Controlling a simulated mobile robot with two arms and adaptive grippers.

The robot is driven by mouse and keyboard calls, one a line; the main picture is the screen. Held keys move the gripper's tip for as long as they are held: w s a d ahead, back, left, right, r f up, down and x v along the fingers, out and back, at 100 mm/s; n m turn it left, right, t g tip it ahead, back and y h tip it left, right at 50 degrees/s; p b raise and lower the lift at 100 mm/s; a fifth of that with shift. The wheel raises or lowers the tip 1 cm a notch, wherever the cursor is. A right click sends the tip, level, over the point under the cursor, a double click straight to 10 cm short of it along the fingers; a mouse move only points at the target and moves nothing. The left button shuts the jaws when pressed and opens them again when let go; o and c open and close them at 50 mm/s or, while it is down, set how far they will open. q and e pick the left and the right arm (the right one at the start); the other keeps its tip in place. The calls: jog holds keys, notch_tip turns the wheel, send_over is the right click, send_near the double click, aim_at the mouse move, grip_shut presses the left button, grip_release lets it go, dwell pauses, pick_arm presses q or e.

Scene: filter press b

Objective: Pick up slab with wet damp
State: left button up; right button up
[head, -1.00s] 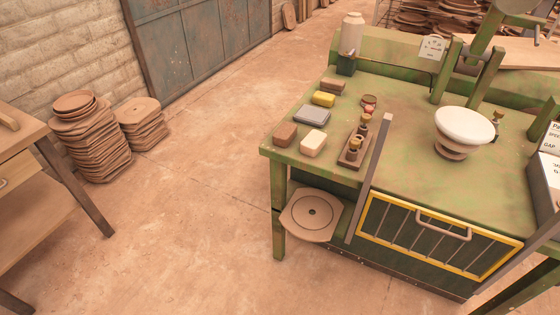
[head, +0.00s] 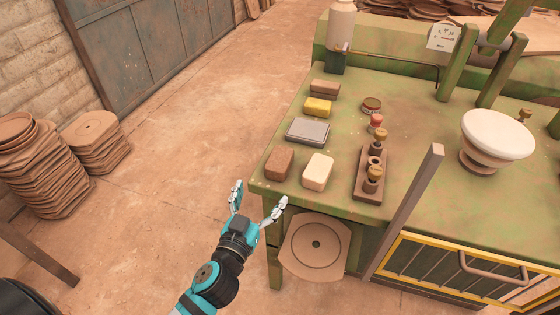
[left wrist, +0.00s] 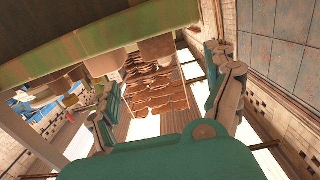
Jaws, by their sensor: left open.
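Several small slabs lie on the left part of the green press table (head: 430,195). A dark brown slab (head: 280,163) and a cream slab (head: 318,171) lie near the front left corner. Behind them are a grey slab (head: 308,131), a yellow slab (head: 318,107) and a brown slab (head: 325,87). I cannot tell which is damp. My left gripper (head: 258,197) is open and empty beside the table's front left corner, close to the dark brown slab and apart from it. Its spread fingers also show in the left wrist view (left wrist: 168,106). My right gripper is not in view.
A wooden rack with knobbed pieces (head: 370,185) stands right of the cream slab. A grey upright post (head: 408,208) rises at the table front. A white bowl (head: 497,135) stands farther right. Stacked discs (head: 45,170) are on the floor at left. The floor between is clear.

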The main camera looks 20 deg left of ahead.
aim_at(272, 173)
pick_arm(q)
jog(key=w+p, duration=0.1)
jog(key=w, duration=0.6)
jog(key=shift+w+f, duration=0.1)
jog(key=shift+f, duration=0.1)
jog(key=shift+w, duration=0.85)
jog(key=w, duration=0.3)
jog(key=shift+w+d+r+p, duration=0.1)
jog(key=shift+w+d+p, duration=0.2)
jog(key=shift+p, duration=0.1)
jog(key=shift+w, duration=0.5)
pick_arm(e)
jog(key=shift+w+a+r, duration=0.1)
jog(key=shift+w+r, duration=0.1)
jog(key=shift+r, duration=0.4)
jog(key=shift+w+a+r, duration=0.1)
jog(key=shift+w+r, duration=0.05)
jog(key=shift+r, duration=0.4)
pick_arm(q)
jog(key=c, duration=0.4)
jog(key=shift+s, duration=0.1)
jog(key=c, duration=1.2)
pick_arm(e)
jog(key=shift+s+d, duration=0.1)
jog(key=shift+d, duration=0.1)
